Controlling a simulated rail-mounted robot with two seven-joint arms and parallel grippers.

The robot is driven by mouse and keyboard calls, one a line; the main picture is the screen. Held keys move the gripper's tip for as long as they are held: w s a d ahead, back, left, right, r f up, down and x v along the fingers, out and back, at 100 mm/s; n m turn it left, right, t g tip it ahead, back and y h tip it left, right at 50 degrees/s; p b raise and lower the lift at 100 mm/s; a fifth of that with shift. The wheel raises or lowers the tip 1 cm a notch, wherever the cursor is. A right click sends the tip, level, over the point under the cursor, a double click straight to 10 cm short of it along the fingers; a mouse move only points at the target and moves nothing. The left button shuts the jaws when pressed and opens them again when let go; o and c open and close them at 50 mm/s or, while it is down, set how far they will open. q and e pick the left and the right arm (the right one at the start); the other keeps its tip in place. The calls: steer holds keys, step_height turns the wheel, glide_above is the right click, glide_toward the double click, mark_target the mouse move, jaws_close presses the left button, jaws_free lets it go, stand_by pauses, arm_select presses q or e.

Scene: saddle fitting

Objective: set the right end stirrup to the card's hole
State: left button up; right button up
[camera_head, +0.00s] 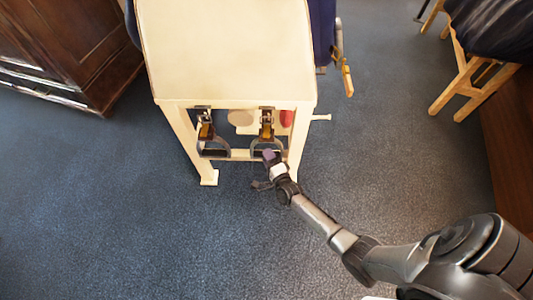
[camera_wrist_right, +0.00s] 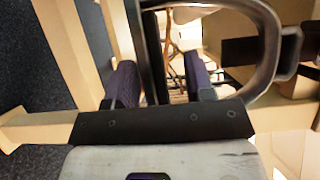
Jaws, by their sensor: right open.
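The right end stirrup (camera_head: 253,146) hangs from a brown strap with a brass-coloured buckle (camera_head: 267,128) at the right of the cream stand's near end. The left stirrup (camera_head: 227,145) hangs beside it. My right gripper (camera_head: 267,158) is at the lower right of the right stirrup. In the right wrist view its dark purple fingers (camera_wrist_right: 162,82) are apart. The stirrup's grey metal loop (camera_wrist_right: 272,45) curves past the right finger, and a dark upright bar of it appears between the fingers. I cannot tell whether they touch. The card and strap holes cannot be made out. My left gripper is out of view.
The cream stand (camera_head: 225,55) has legs on both sides of the stirrups. A red item (camera_head: 286,118) shows behind the right strap. A wooden cabinet (camera_head: 70,45) stands at the upper left, a wooden stool (camera_head: 475,80) at the upper right. The blue carpet (camera_head: 130,220) in front is clear.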

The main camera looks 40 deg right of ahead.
steer(key=p+v, duration=0.3)
steer(key=v, duration=0.9)
steer(key=shift+s, duration=0.2)
stand_by(0.4)
